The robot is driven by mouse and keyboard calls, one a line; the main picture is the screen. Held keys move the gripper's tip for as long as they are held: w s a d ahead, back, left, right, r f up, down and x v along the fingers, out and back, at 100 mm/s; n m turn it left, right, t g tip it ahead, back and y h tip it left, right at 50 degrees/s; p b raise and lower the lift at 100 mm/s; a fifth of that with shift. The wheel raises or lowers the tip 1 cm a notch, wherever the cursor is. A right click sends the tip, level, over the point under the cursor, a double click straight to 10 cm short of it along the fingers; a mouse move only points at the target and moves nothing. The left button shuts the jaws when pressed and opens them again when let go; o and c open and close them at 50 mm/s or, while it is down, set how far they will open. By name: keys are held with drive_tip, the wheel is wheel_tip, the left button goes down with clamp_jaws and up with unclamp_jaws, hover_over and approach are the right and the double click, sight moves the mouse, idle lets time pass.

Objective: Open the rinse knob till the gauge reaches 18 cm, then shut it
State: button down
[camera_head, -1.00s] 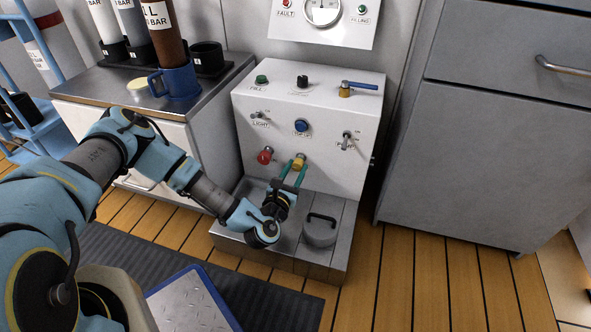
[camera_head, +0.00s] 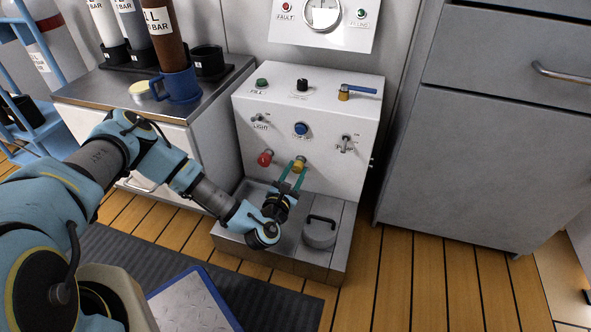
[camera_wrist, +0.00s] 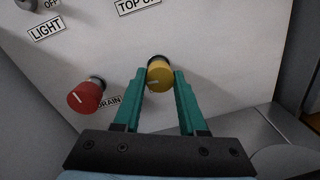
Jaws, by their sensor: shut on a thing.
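The yellow knob (camera_wrist: 159,75) is on the lower front of the white panel (camera_head: 341,110), right of a red knob (camera_wrist: 86,96) with a DRAIN label beside it. The yellow knob's own label is hidden. A pale mark shows on its face. My gripper (camera_head: 294,169) is shut on the yellow knob, with one green finger on each side of it. The fingers (camera_wrist: 158,80) also show in the wrist view. The round gauge (camera_head: 323,11) is cut off by the top of the head view; its reading is too small to tell.
Switches, a blue button (camera_head: 301,129) and a blue-handled lever (camera_head: 357,90) are on the panel above the knobs. A lidded metal basin (camera_head: 319,234) lies below. A blue mug (camera_head: 178,84) stands on the left counter. Grey cabinets (camera_head: 480,150) stand at the right.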

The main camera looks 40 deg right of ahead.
drive_tip(key=m+p, duration=0.2)
drive_tip(key=m, duration=0.2)
drive_tip(key=shift+r, duration=0.2)
drive_tip(key=m+p, duration=0.2)
drive_tip(key=m, duration=0.2)
drive_tip(key=m+p, duration=0.2)
drive_tip(key=m, duration=0.2)
drive_tip(key=shift+y+p, duration=0.3)
drive_tip(key=shift+p, duration=0.05)
drive_tip(key=shift+m+p, duration=0.9)
drive_tip(key=shift+m, duration=1)
drive_tip(key=shift+f, duration=0.1)
drive_tip(key=shift+c, duration=2.4)
unclamp_jaws()
drive_tip(key=shift+s+a, duration=0.1)
drive_tip(key=shift+a, duration=0.05)
